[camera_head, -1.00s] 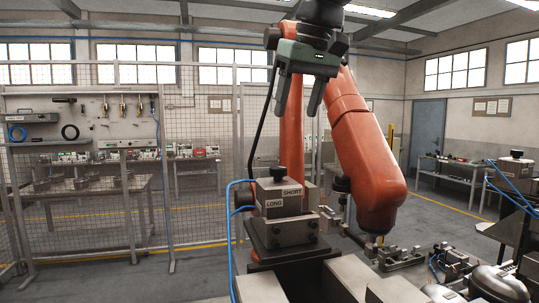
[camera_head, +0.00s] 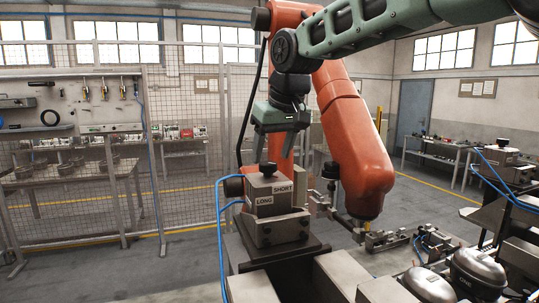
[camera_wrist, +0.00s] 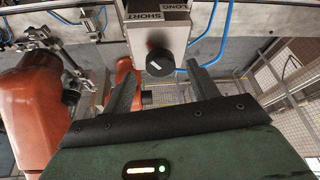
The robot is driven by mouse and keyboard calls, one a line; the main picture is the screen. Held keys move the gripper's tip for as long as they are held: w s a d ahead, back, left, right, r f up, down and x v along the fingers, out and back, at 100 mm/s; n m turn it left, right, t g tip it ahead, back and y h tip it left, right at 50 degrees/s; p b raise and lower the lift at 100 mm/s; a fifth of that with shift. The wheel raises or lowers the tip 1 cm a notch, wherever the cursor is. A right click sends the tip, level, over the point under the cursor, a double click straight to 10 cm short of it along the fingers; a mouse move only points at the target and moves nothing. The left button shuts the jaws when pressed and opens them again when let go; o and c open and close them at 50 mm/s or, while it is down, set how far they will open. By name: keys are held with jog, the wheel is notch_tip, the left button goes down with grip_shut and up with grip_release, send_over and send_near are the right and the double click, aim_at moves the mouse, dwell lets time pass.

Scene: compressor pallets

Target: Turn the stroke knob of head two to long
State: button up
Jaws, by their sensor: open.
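In the wrist view, the fingers of my gripper (camera_wrist: 163,74) stand apart to either side of the knob. No number shows on this head.
A large orange robot arm (camera_head: 349,130) stands close behind and right of the head. Blue hoses (camera_head: 219,240) run down its left side. Another similar head (camera_head: 510,160) and dark compressors (camera_head: 478,270) are at the right. A mesh fence (camera_head: 180,130) stands behind.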

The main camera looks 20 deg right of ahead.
aim_at(269, 163)
jog(key=shift+p+x, duration=0.45)
jog(key=shift+x, duration=1.4)
jog(key=c, duration=1)
